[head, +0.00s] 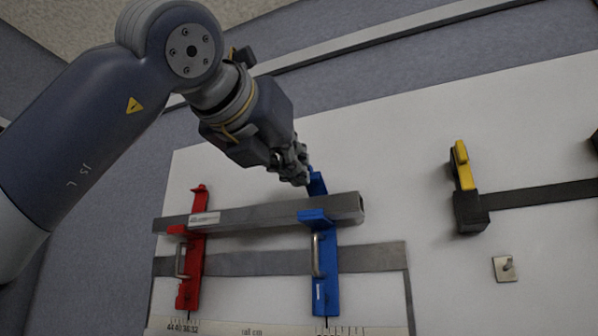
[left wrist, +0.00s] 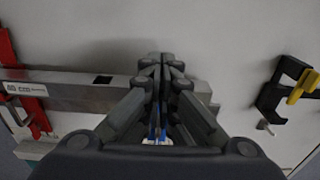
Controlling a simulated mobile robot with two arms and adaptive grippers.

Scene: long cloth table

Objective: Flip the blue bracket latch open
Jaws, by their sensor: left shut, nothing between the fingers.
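The blue bracket (head: 325,265) stands on the white board in the head view, with a grey bar (head: 270,214) lying across it and a blue flap (head: 315,216) over the bar. My left gripper (head: 303,180) is shut and empty at the top end of the blue bracket; whether it touches the blue piece there I cannot tell. In the left wrist view my left gripper (left wrist: 160,75) covers most of the blue bracket, and only a small blue part (left wrist: 152,132) shows below the fingers. My right gripper is not in view.
A red bracket (head: 192,270) holds the bar's left part. A black holder with a yellow lever (head: 462,165) stands to the right, above a small metal plate with a knob (head: 504,268). The board between the blue bracket and the black holder is clear.

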